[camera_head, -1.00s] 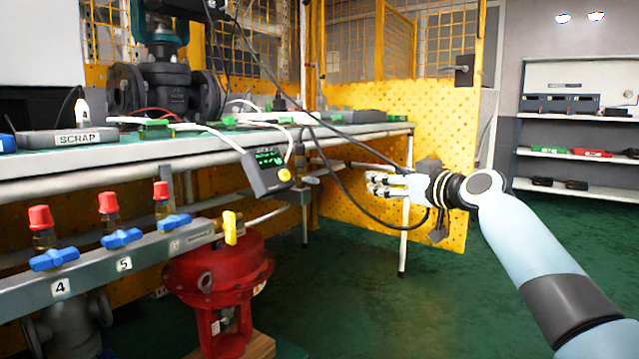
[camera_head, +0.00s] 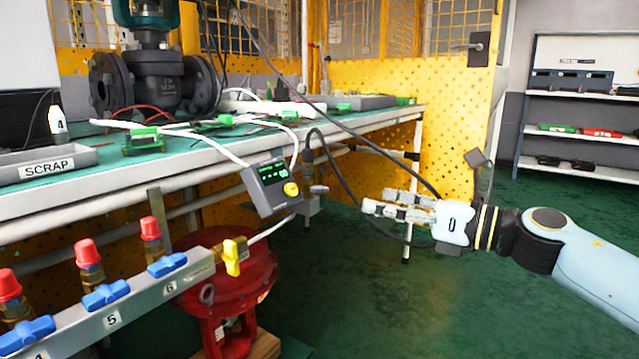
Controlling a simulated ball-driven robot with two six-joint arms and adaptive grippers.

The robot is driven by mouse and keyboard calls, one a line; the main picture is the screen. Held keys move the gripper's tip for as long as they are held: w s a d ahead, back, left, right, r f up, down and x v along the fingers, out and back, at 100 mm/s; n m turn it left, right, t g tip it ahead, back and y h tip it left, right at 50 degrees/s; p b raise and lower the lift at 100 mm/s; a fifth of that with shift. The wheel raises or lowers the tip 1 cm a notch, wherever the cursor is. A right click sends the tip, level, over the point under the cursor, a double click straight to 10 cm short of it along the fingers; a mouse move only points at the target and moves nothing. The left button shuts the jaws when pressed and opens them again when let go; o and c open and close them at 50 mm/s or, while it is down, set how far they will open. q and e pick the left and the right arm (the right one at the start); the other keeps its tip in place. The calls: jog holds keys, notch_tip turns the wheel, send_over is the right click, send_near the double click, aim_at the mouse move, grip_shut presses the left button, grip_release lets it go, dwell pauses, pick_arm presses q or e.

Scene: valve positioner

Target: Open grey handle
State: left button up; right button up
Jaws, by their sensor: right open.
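A small grey handle (camera_head: 318,189) shows just right of the display box, below the table's front edge. It is small in the picture, and its exact position is hard to tell. My right gripper (camera_head: 374,200) is open and empty, to the right of the handle and slightly lower in the picture. Its pale fingers point left, with a visible gap between them and the handle. My left gripper is not in view.
A display box (camera_head: 270,186) with a yellow knob hangs at the table (camera_head: 200,170) edge. A dark cable (camera_head: 352,185) passes behind my right gripper. Blue-handled valves (camera_head: 106,294), a yellow handle (camera_head: 232,256) and a red actuator (camera_head: 235,290) are lower left. Floor right is clear.

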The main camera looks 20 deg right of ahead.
aim_at(324, 191)
jog(key=b+x, duration=0.1)
jog(key=x, duration=0.9)
jog(key=shift+w+a, duration=0.1)
jog(key=shift+w, duration=0.15)
jog(key=c, duration=1.2)
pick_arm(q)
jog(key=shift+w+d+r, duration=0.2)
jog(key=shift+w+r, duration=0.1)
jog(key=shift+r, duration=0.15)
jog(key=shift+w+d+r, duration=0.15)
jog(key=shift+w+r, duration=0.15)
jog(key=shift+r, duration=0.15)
pick_arm(e)
jog(key=shift+o, duration=0.2)
